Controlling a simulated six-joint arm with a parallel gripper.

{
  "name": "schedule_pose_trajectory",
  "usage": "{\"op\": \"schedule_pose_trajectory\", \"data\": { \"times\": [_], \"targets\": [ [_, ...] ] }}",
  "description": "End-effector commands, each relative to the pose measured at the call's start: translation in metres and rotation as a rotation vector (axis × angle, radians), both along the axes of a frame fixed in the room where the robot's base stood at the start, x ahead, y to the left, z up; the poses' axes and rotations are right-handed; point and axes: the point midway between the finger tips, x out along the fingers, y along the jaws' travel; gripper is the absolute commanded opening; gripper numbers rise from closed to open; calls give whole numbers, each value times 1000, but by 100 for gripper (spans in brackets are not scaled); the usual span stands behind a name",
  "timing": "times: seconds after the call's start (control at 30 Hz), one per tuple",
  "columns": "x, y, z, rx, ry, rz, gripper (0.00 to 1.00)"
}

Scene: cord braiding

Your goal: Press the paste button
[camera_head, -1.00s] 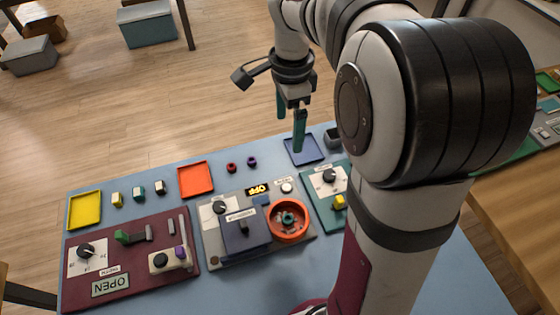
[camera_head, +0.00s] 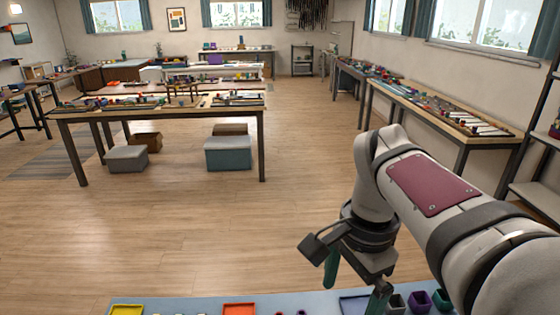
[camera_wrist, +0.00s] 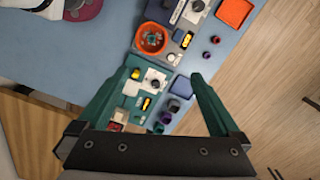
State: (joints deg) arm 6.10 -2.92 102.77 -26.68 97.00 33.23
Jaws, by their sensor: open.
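No button marked as paste can be made out. In the wrist view, a teal panel (camera_wrist: 131,75) lies below and between my gripper's fingers (camera_wrist: 166,70), with a white dial plate (camera_wrist: 155,79) and small yellow parts. Beside it is a grey panel (camera_wrist: 178,50) with an orange round bowl (camera_wrist: 152,39) and a small white round part (camera_wrist: 170,57) that may be a button. My gripper is open and empty, above the table. In the head view its green fingers (camera_head: 355,283) show at the table's far edge; the panels are out of that view.
On the blue table are a blue tray (camera_wrist: 182,87), an orange tray (camera_wrist: 234,12), small red (camera_wrist: 214,39) and purple rings, and dark and purple cups (camera_wrist: 172,106). A yellow tray (camera_head: 127,310) shows at the head view's bottom. Wooden floor (camera_head: 180,240) lies open beyond.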

Motion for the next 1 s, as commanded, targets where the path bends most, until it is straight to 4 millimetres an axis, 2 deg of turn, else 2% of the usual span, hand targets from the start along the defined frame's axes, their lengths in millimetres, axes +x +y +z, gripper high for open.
{"op": "schedule_pose_trajectory", "data": {
  "times": [0.03,0.1,0.2,0.3,0.4,0.57,1.0],
  "targets": [
    [-35,14,-13,22,-8,143,100],
    [-79,31,-38,55,-23,347,100],
    [-129,46,-72,90,-46,569,100],
    [-157,53,-94,110,-60,691,100],
    [-164,55,-100,114,-65,727,100],
    [-164,55,-100,115,-64,726,98],
    [-164,55,-100,115,-62,723,19]
  ]
}}
